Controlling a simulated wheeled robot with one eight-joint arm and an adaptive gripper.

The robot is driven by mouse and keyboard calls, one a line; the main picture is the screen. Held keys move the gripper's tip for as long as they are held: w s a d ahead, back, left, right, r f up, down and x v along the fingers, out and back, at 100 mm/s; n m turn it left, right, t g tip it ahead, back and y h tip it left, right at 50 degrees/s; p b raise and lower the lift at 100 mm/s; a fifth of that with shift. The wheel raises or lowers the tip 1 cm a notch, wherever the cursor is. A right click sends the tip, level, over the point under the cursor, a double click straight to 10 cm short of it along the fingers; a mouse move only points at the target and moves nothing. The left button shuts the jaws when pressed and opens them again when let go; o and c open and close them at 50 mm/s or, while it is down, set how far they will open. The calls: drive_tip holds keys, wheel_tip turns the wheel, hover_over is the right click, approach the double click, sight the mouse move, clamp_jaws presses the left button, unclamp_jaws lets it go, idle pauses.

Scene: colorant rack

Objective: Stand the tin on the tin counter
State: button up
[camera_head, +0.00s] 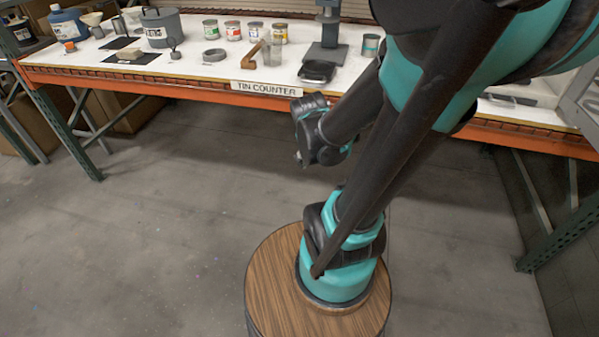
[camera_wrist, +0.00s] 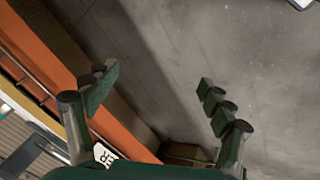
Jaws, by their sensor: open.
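The tin counter (camera_head: 185,68) is a white-topped bench with an orange front beam and a TIN COUNTER label (camera_head: 266,88). Several small tins with coloured labels (camera_head: 233,31) stand upright in a row towards its back. A separate grey tin (camera_head: 371,46) stands further right, close to my arm. I cannot tell which tin the task means. My gripper (camera_wrist: 160,98) is open in the wrist view, with nothing between its fingers but grey floor behind. In the head view my gripper (camera_head: 300,158) hangs in front of the counter edge, its fingers barely visible.
A black tray (camera_head: 317,72), a grey stand (camera_head: 327,42), a clear beaker (camera_head: 272,54) and a grey bucket (camera_head: 160,28) stand on the counter. Green rack legs (camera_head: 65,135) stand at the left. The floor (camera_head: 140,220) in front is clear.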

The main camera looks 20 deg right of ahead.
drive_tip(key=s+a+f+m+y, duration=0.1)
drive_tip(key=s+a+m+y, duration=0.2)
drive_tip(key=a, duration=0.4)
drive_tip(key=shift+s+f, duration=0.3)
drive_tip(key=shift+s, duration=0.5)
